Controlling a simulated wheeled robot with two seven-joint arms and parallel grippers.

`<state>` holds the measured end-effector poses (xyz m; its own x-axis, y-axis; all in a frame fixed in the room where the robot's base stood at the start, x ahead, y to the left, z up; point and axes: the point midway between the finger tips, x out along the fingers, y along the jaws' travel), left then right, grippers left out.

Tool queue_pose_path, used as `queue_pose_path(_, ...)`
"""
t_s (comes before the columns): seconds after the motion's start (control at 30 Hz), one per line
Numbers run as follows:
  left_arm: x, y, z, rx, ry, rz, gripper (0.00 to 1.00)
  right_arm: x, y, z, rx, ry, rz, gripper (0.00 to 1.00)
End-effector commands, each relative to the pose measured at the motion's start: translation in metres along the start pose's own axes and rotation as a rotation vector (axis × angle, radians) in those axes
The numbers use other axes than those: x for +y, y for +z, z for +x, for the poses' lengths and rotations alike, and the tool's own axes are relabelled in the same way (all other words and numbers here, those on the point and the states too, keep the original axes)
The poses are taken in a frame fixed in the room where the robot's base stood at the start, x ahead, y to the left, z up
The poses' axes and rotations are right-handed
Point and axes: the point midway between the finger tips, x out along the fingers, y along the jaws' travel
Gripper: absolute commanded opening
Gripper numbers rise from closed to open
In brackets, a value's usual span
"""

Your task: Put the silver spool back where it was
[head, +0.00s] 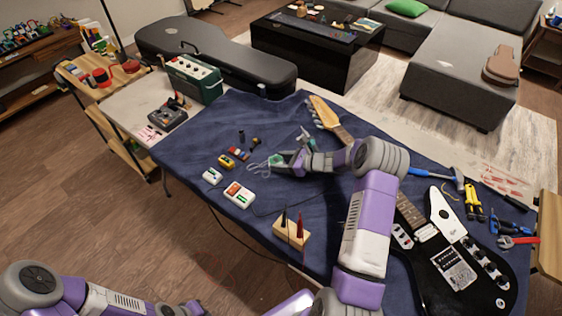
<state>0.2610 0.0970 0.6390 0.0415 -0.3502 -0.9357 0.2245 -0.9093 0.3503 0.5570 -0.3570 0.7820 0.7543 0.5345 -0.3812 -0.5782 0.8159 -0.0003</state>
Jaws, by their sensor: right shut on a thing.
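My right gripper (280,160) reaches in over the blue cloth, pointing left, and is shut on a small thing. Its fingers hide most of that thing; I take it for the silver spool. A greenish-grey patch shows at the fingertips, and thin pale wire loops (259,168) lie just left of them. I cannot tell whether the held thing touches the cloth. My left arm shows at the bottom left, but its gripper is out of view.
The blue cloth (205,145) covers the table. Small boxes (238,194), a yellow item (227,161) and a wooden block with screwdrivers (291,235) lie left and front. The black guitar (450,265) and tools lie right. A green amplifier (193,79) stands behind.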

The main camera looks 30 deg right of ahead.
Motion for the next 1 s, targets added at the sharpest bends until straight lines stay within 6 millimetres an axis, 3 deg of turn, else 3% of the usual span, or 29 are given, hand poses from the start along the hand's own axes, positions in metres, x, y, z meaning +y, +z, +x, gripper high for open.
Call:
queue_pose_path(0.03, -0.001, 0.000, 0.002, 0.000, 0.000, 0.000, 0.00, 0.000, -0.002, 0.001, 0.001, 0.000, 0.000, 0.60)
queue_pose_path(0.2, 0.000, 0.000, 0.001, 0.000, 0.000, 0.000, 0.00, 0.000, -0.001, 0.000, 0.001, 0.000, 0.000, 0.82)
queue_pose_path(0.57, 0.001, 0.000, -0.004, 0.000, 0.000, 0.000, 0.00, 0.000, 0.004, -0.003, 0.001, 0.000, 0.000, 0.82)
queue_pose_path(1.0, 0.007, 0.001, -0.018, 0.000, 0.000, 0.000, 0.00, -0.001, 0.003, -0.091, 0.002, -0.003, 0.000, 0.82)
